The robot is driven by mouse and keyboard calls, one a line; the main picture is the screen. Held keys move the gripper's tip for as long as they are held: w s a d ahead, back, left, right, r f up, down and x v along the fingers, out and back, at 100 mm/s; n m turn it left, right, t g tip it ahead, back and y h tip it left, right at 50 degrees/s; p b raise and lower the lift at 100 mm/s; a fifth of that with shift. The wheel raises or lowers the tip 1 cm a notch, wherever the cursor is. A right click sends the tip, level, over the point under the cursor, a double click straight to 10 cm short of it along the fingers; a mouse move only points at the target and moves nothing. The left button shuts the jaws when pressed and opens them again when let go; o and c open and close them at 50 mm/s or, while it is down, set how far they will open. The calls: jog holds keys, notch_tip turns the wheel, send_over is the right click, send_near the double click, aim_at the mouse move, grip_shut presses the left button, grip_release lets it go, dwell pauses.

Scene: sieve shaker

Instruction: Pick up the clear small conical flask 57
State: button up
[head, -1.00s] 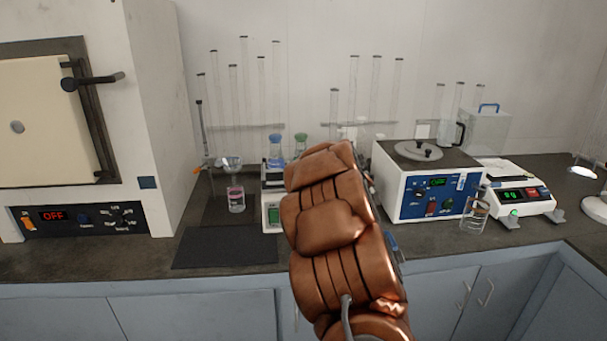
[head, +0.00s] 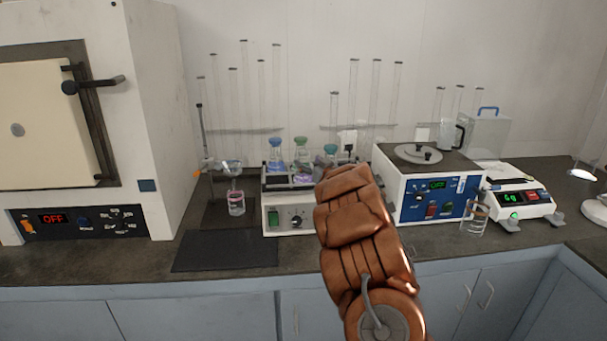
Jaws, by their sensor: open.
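Several small clear conical flasks with coloured tops stand in the tray of a shaker (head: 285,222). One has a blue top (head: 275,151), one a green top (head: 301,152), and one a blue-teal top (head: 330,151). Some hold bluish or purple liquid low down. No number is readable, so I cannot tell which is flask 57. My gripper (head: 322,163) is at the right end of the shaker tray, beside the blue-teal-topped flask. It is open, mostly hidden behind my copper-coloured arm. I cannot tell whether it touches a flask.
A beaker of pink liquid (head: 237,204) stands left of the shaker, under a stand. A furnace (head: 160,120) is at the left. A blue-and-white device (head: 432,190), a glass beaker (head: 474,219) and a balance (head: 522,203) are at the right. A dark mat (head: 225,251) lies bare at front.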

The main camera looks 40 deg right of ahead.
aim_at(306, 159)
jog(key=shift+r+p+x, duration=0.2)
jog(key=shift+p+x, duration=0.4)
jog(key=shift+x, duration=1.7)
jog(key=shift+d, duration=0.1)
jog(key=shift+c, duration=0.3)
grip_shut()
